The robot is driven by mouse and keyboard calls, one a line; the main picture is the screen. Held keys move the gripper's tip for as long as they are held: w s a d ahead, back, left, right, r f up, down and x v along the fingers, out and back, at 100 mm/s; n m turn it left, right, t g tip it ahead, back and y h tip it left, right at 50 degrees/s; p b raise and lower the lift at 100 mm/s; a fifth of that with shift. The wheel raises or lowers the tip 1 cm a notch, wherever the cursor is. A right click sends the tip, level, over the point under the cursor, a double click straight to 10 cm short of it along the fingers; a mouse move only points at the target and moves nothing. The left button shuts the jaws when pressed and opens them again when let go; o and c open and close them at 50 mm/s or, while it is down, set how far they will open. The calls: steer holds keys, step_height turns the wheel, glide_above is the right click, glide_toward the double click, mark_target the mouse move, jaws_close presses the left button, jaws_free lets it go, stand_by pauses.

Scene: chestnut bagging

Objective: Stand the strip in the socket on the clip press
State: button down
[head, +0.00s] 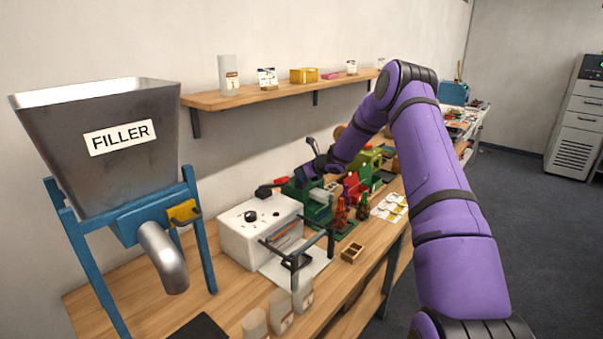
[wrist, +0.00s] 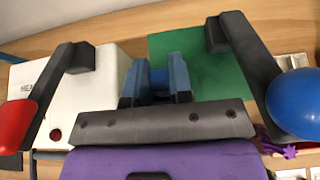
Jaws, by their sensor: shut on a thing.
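My gripper (wrist: 158,80) is shut in the wrist view, with a small blue piece between its fingers. I take this piece for the strip; its lower part is hidden. The fingers point over the bench, between a white box and a green plate (wrist: 205,75). The green plate seems to belong to the clip press, the green machine (head: 318,205) in the head view. A dark lever with a blue ball knob (wrist: 296,104) rises at the right of the wrist view. In the head view the gripper is hardly visible above the green machine. I cannot make out the socket.
The white heat box (head: 245,228) stands left of the green machine. A dark lever with a red grip (wrist: 16,124) rises beside the gripper. A small wooden tray (head: 352,253) lies at the bench front. The steel filler (head: 105,165) stands far left, and a wall shelf (head: 260,97) hangs above.

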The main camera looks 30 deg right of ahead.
steer(key=shift+f, duration=0.15)
steer(key=c, duration=1)
jaws_free()
